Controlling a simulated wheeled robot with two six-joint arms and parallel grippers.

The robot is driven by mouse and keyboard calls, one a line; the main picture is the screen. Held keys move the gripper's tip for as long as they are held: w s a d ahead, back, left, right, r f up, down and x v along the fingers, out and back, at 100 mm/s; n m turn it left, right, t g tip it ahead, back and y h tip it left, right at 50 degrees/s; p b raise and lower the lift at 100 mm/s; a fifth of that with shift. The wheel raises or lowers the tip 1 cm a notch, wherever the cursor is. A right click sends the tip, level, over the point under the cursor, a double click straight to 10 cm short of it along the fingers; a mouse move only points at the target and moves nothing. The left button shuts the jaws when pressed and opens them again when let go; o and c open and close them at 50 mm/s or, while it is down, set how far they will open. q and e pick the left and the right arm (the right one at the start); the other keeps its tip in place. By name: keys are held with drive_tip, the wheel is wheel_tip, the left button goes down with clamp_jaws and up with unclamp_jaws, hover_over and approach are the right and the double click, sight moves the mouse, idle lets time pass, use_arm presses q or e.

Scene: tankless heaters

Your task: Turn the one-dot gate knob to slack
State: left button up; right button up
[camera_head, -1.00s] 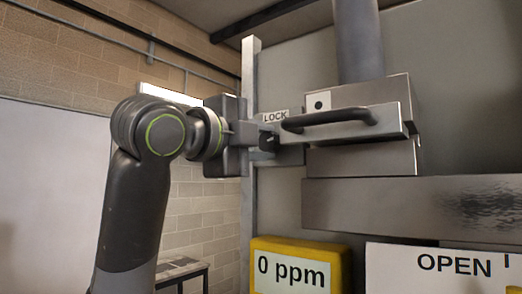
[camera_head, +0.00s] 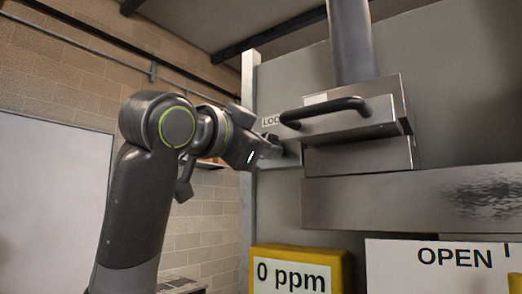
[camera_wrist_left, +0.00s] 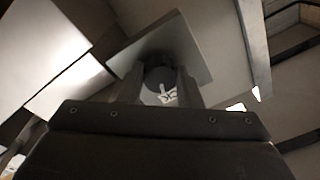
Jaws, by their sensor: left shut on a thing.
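The gate knob is a dark round piece (camera_wrist_left: 158,78) in the left wrist view, between the two fingers of my left gripper (camera_wrist_left: 160,92). A pale pointer mark and part of some lettering show by it. In the head view, my left gripper (camera_head: 270,149) is shut on the knob beside the metal gate box (camera_head: 358,157); the fingers hide the knob there. The partly covered LOCK label (camera_head: 270,122) sits just above the fingers. A pale plate (camera_head: 316,99) shows behind the handle, but its dot is hidden. My right gripper is not in view.
A black bar handle (camera_head: 325,111) sticks out from the gate plate, close right of my gripper. A grey pipe (camera_head: 352,45) rises above. A yellow meter reading 0 ppm (camera_head: 293,274) and an OPEN sign (camera_head: 440,262) are below. An upright metal post (camera_head: 248,85) stands behind.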

use_arm(q)
drive_tip(key=shift+f+n+b, duration=0.15)
drive_tip(key=shift+n+b, duration=0.15)
drive_tip(key=shift+n, duration=0.9)
drive_tip(key=o, duration=1)
drive_tip(key=shift+c, duration=0.2)
drive_tip(key=r+b+v, duration=0.1)
drive_tip(key=b+v, duration=0.5)
drive_tip(key=v, duration=1.1)
drive_tip(key=shift+s+f, duration=0.3)
drive_tip(key=shift+f, duration=0.05)
